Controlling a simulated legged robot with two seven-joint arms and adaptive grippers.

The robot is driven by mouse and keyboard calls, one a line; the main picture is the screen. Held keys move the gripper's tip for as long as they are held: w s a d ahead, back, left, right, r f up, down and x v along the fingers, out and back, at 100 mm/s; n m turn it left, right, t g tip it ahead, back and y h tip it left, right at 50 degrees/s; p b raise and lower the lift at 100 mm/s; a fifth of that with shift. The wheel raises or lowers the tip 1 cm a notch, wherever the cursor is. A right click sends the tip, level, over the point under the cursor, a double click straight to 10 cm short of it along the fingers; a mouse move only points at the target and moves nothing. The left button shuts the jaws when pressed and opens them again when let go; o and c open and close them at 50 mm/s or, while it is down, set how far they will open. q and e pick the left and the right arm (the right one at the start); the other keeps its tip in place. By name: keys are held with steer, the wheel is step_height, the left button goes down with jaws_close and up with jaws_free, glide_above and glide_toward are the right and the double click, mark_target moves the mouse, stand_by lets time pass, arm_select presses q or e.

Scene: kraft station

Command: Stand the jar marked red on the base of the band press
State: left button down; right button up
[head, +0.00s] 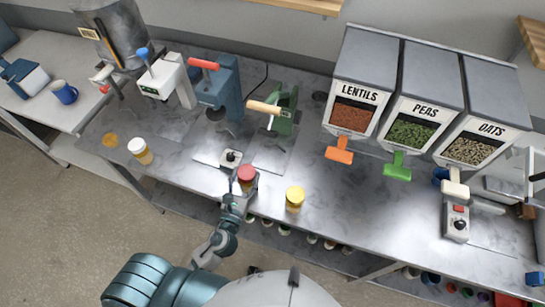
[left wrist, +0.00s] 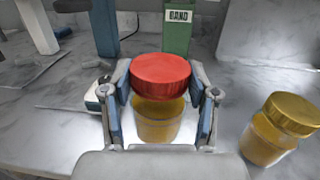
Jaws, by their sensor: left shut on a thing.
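The jar with the red lid (head: 246,173) is at the front edge of the grey bench. In the left wrist view the red-lidded jar (left wrist: 159,118) is upright, with yellow-brown contents, between the two fingers. My left gripper (head: 243,187) is shut on it. I cannot tell whether its bottom touches the bench. The band press (head: 287,112) is green with a pale handle and stands farther back, to the right of the jar. Its BAND label shows in the left wrist view on the green column (left wrist: 176,34). My right gripper is not in view.
A gold-lidded jar (head: 295,199) stands right of my left gripper. A white-lidded jar (head: 139,150) stands at the left. A small box with a black knob (head: 231,158) sits just behind the held jar. A blue press (head: 222,88) stands left of the green one.

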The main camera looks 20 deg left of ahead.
arm_select(q)
steer(key=shift+m+h, duration=0.3)
steer(key=shift+h, duration=0.2)
steer(key=shift+w+d+f, duration=0.5)
steer(key=shift+w+d, duration=0.15)
steer(key=shift+w, duration=2.1)
steer(key=shift+w+d+f, duration=0.55)
steer(key=shift+w+d, duration=0.15)
steer(key=shift+w, duration=2.1)
steer(key=shift+w+d+f, duration=0.5)
steer(key=shift+w+d, duration=0.15)
steer(key=shift+w, duration=2.1)
steer(key=shift+f, duration=0.1)
steer(key=shift+c, duration=1.5)
jaws_free()
steer(key=s, duration=0.4)
steer(key=s+b, duration=0.1)
steer(key=s, duration=0.7)
steer(key=shift+a+f, duration=0.3)
steer(key=shift+f, duration=0.1)
